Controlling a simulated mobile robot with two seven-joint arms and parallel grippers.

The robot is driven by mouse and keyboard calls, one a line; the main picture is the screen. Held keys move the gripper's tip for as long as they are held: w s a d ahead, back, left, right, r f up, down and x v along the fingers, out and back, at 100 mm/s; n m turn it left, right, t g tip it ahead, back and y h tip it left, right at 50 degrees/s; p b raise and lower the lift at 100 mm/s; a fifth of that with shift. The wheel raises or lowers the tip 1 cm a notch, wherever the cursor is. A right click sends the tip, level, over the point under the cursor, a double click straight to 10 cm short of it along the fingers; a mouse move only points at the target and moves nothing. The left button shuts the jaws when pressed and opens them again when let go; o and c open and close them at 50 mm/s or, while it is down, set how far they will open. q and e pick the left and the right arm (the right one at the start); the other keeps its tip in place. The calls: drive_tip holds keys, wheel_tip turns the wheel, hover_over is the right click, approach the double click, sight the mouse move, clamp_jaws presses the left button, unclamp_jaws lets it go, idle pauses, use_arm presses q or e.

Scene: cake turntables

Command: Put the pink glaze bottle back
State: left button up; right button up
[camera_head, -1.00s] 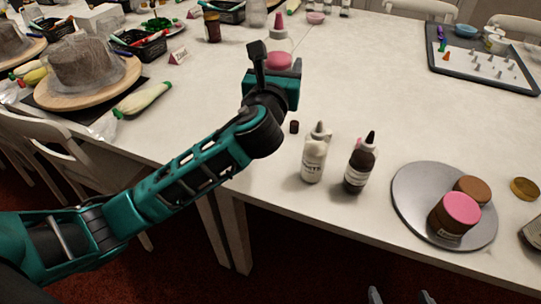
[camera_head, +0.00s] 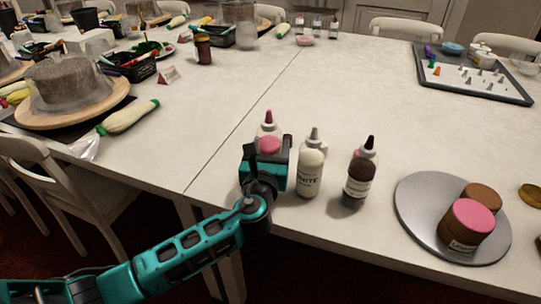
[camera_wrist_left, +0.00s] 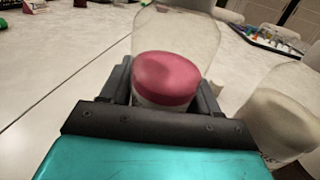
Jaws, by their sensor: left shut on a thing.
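The pink glaze bottle (camera_head: 268,130) is a clear squeeze bottle with a pink tip and pink glaze low inside. It stands upright at the left end of a row with a white glaze bottle (camera_head: 311,165) and a dark brown glaze bottle (camera_head: 359,175). My left gripper (camera_head: 266,160) is shut on the pink bottle, whose lower part it hides in the head view. In the left wrist view the pink bottle (camera_wrist_left: 170,75) sits between the two fingers, with the white bottle (camera_wrist_left: 275,120) close on the right. Whether its base touches the table cannot be told. My right gripper is out of view.
A grey tray (camera_head: 500,92) with piping tips lies at the far right. A wrapped cake (camera_head: 75,85) stands at the left. The table's middle is clear.

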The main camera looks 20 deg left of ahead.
use_arm(q)
drive_tip(key=shift+f, duration=0.35)
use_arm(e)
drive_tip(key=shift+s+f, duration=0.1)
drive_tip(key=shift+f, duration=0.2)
use_arm(q)
drive_tip(key=shift+f, duration=0.2)
drive_tip(key=o, duration=0.8)
drive_tip(key=shift+r, duration=0.25)
drive_tip(key=s, duration=0.4)
drive_tip(key=s+d+p, duration=0.1)
drive_tip(key=s, duration=0.3)
drive_tip(key=s+d, duration=0.1)
drive_tip(key=s, duration=0.3)
drive_tip(key=shift+p, duration=0.35)
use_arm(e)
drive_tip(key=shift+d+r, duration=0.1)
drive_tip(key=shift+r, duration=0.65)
